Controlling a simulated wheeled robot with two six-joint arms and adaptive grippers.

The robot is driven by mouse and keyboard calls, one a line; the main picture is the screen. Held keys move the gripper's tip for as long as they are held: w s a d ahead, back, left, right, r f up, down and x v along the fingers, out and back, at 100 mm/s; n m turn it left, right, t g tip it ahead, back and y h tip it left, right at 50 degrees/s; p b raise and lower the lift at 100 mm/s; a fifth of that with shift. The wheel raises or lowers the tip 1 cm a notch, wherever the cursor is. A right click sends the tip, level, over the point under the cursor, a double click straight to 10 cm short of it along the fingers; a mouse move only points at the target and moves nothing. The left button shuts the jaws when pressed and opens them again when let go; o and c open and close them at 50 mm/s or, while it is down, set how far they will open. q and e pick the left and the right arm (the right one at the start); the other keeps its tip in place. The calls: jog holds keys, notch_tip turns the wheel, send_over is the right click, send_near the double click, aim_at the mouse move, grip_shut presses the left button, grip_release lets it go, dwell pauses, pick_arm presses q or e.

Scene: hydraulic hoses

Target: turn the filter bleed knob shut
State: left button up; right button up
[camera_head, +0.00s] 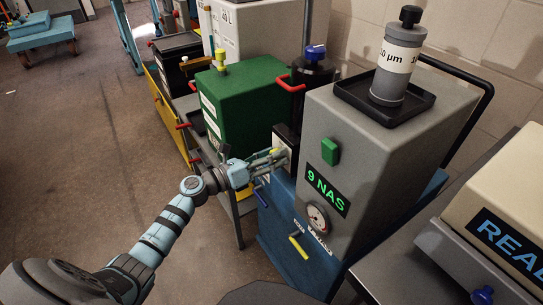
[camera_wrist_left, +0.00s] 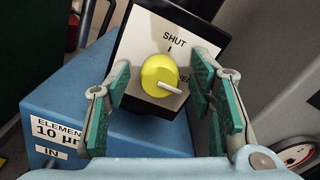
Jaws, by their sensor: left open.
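The yellow round bleed knob (camera_wrist_left: 160,75) sits on a white plate on a black box (camera_wrist_left: 135,45) in the left wrist view. Its white pointer points right and slightly down, toward a partly covered label. The SHUT mark (camera_wrist_left: 174,40) is above the knob. My left gripper (camera_wrist_left: 161,88) is open, with one green-padded finger on each side of the knob. I cannot tell whether either pad touches it. In the head view my left gripper (camera_head: 278,157) reaches the black box (camera_head: 288,138) and hides most of the plate. My right gripper is not in view.
A grey unit (camera_head: 335,115) with a 9 NAS display and gauge (camera_head: 317,218) stands right of the gripper. A filter canister (camera_head: 398,65) sits on its tray. A green tank (camera_head: 240,105) stands behind left.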

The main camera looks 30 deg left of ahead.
pick_arm(q)
jog(key=c, duration=1.2)
jog(key=shift+o, duration=0.2)
jog(key=shift+n, duration=0.3)
jog(key=n+p, duration=0.8)
jog(key=n, duration=0.9)
jog(key=shift+f+p, duration=0.2)
jog(key=shift+p, duration=0.15)
jog(key=shift+n, duration=0.3)
